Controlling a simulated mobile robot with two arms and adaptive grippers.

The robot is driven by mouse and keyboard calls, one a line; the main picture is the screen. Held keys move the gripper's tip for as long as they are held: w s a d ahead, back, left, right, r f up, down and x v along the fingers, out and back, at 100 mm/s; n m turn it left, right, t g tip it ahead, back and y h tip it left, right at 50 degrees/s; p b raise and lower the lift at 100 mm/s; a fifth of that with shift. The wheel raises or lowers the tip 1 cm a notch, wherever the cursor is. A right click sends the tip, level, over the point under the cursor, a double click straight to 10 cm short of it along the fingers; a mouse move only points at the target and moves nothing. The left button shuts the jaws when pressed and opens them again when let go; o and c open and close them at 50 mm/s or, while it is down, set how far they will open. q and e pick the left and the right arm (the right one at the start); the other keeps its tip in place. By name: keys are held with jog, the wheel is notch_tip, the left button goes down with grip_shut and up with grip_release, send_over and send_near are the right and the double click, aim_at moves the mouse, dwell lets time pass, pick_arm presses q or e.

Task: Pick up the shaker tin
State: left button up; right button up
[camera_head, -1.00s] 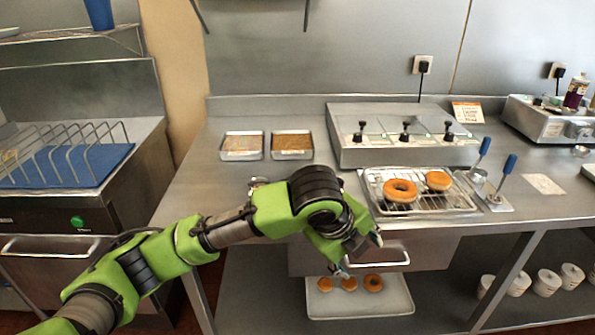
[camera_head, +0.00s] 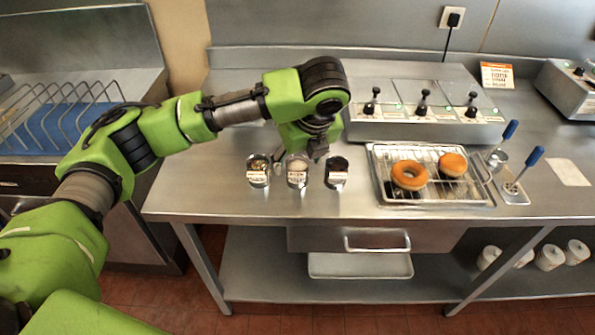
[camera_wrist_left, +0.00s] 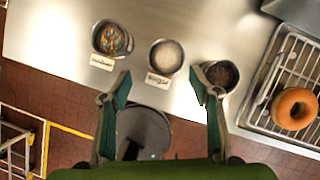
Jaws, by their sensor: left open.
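Three small round metal tins with white labels stand in a row near the front of the steel counter. The left tin (camera_head: 258,171) holds coloured sprinkles, the middle tin (camera_head: 297,171) holds white powder, and the right tin (camera_head: 337,173) looks dark inside. All three also show in the left wrist view: sprinkles (camera_wrist_left: 112,39), white powder (camera_wrist_left: 166,56), dark (camera_wrist_left: 220,74). I cannot tell which one is the shaker tin. My left gripper (camera_head: 303,147) is above and behind the row. Its fingers (camera_wrist_left: 161,84) are open and empty, apart from the tins. My right gripper is out of view.
A wire rack tray (camera_head: 430,188) with two doughnuts (camera_head: 409,175) stands right of the tins. A steel unit (camera_head: 425,105) with black knobs stands behind. Two blue-handled tools (camera_head: 525,167) are further right. The counter left of the tins (camera_head: 200,185) is clear.

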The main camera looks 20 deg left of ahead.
pick_arm(q)
jog(key=x, duration=0.2)
jog(key=shift+w+f, duration=0.25)
jog(key=shift+w, duration=0.05)
jog(key=shift+w+d+p+x, duration=0.1)
jog(key=shift+p+x, duration=0.25)
jog(key=shift+x, duration=1)
jog(key=shift+w+d+p+x, duration=0.15)
jog(key=shift+p+x, duration=0.15)
jog(key=shift+x, duration=1.05)
jog(key=shift+s, duration=0.1)
jog(key=c, duration=1.3)
